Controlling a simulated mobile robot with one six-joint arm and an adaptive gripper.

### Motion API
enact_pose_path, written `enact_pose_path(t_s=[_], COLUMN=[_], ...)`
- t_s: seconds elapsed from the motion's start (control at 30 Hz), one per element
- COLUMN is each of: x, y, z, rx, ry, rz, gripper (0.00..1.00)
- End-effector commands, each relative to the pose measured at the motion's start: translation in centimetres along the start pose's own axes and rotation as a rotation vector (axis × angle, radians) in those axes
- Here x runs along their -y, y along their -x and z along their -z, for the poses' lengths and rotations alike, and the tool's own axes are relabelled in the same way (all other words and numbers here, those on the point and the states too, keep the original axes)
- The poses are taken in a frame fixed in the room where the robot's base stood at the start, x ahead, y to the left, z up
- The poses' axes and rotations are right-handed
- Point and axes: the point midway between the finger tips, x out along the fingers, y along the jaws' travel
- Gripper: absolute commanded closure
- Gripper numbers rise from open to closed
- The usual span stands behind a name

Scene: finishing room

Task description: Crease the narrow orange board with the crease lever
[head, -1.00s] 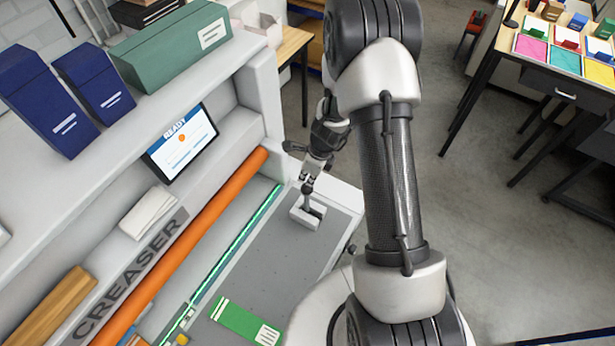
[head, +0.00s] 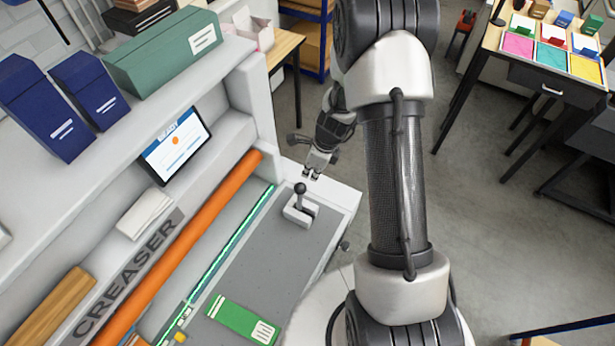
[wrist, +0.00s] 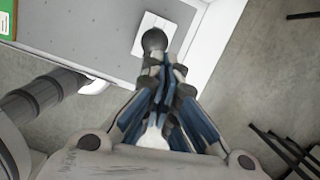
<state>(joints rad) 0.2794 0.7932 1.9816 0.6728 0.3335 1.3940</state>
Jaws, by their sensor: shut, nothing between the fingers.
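The crease lever (head: 300,190) has a dark round knob and stands in a white slotted block (head: 298,214) at the right end of the creaser's grey bed. Its knob also shows in the wrist view (wrist: 154,40). My gripper (head: 312,176) is shut and empty, just above and to the right of the knob, apart from it in the head view. In the wrist view the fingers (wrist: 167,75) overlap the lever. A green board (head: 243,319) with a white label lies on the bed. I cannot make out a narrow orange board; a long orange bar (head: 190,230) runs along the machine.
A lit green line (head: 235,240) runs along the bed behind the green board. A screen (head: 175,145) stands above. Dark blue boxes (head: 88,92) and a green box (head: 163,50) sit on the shelf. Open floor lies to the right, with a table of coloured trays (head: 545,60) beyond.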

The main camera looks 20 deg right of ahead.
Motion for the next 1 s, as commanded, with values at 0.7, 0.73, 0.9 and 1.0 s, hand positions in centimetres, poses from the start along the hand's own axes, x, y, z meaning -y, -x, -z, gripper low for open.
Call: enact_pose_path(t_s=[0.7, 0.73, 0.9, 1.0], x=[0.4, 0.4, 0.4, 0.4], y=[6.6, 6.6, 6.6, 6.6], z=[-2.7, -2.7, -2.7, -2.7], rx=[0.0, 0.0, 0.0, 0.0], ry=[0.0, 0.0, 0.0, 0.0], rz=[-0.001, 0.0, 0.0, 0.0], gripper=[1.0, 1.0, 1.0, 1.0])
